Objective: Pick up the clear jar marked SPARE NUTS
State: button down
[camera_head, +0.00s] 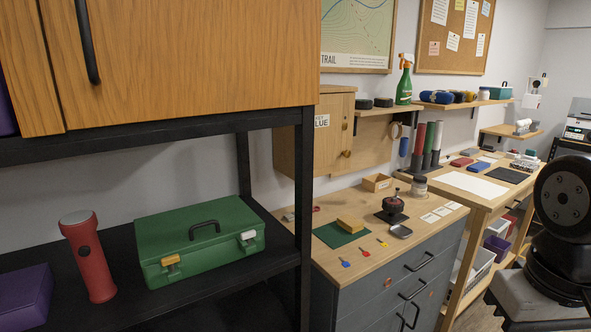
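A small jar (419,187) with a pale body and a dark top stands upright at the back right of the grey-drawered wooden bench (345,262). Its marking is too small to read, so I cannot tell whether it says SPARE NUTS. No other clear jar can be made out. Part of my dark arm shows at the right edge, but my gripper is not in view.
A black shelf rack with a green toolbox (198,240) and a red flashlight (88,258) fills the left. A second workbench (463,185) adjoins at right.

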aim_at(416, 190)
jog(key=z, duration=0.75)
jog(key=i, duration=0.9)
jog(key=z, duration=0.55)
jog(key=i, duration=1.15)
jog(key=u, duration=0.4)
